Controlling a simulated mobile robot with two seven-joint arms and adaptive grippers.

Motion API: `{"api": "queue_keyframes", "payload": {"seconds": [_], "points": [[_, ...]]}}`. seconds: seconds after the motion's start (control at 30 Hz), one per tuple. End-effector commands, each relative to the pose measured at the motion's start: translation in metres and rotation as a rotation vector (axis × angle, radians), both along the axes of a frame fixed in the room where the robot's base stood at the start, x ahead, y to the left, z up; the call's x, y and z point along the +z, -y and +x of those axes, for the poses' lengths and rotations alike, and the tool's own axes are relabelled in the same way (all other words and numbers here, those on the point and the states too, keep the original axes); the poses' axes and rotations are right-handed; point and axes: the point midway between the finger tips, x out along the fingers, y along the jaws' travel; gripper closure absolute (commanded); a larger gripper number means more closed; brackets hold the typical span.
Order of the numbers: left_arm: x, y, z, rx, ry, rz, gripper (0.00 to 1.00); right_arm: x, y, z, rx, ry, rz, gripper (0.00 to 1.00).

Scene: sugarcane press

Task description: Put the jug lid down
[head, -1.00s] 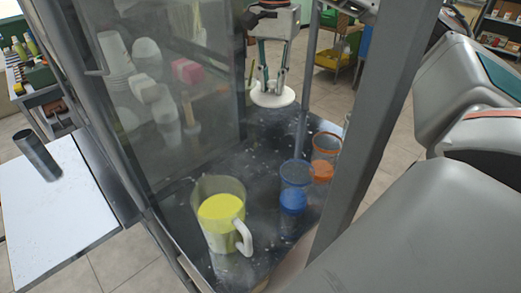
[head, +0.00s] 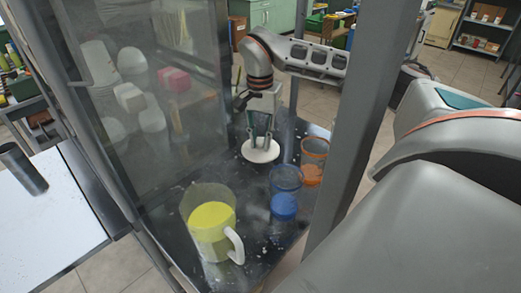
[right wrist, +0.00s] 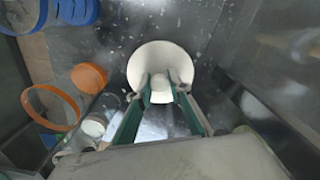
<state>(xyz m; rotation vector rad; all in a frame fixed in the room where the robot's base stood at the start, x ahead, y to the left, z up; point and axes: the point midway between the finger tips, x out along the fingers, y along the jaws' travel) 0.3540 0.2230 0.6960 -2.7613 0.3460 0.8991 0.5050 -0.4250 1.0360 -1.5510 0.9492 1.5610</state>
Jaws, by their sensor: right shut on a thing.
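The white round jug lid (head: 261,151) is over the dark counter (head: 240,187), behind the jug. I cannot tell whether it touches the surface. My right gripper (head: 261,139) points down from above and is shut on the lid's knob. In the right wrist view, the lid (right wrist: 158,57) lies between and beyond the fingertips (right wrist: 160,89), flat face toward the counter. The clear jug (head: 212,222) with yellow contents and a white handle stands at the front of the counter, without its lid. My left gripper is not in view.
Blue containers (head: 285,190) and an orange container (head: 314,157) stand right of the lid. A grey post (head: 365,110) rises at the right, and a clear panel (head: 160,90) at the left. Counter around the lid is mostly bare.

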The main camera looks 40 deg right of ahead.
Motion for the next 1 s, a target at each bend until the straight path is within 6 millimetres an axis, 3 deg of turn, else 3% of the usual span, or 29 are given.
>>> {"api": "queue_keyframes", "payload": {"seconds": [0.4, 0.83, 0.87, 0.9, 1.0], "points": [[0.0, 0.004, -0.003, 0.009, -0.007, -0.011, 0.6, -0.04, 0.0, 0.0, -0.001, 0.001, 0.0, 1.0], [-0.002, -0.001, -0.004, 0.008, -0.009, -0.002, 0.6, -0.045, 0.0, 0.0, -0.001, 0.0, 0.0, 1.0], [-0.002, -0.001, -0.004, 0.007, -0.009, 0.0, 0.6, -0.044, 0.0, 0.0, -0.001, 0.001, 0.0, 0.73], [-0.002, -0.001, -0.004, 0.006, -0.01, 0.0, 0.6, -0.044, 0.0, 0.0, -0.001, 0.001, 0.0, 0.64], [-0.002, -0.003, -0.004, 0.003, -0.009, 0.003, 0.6, -0.044, 0.0, 0.0, -0.001, 0.001, 0.0, 0.64]]}}
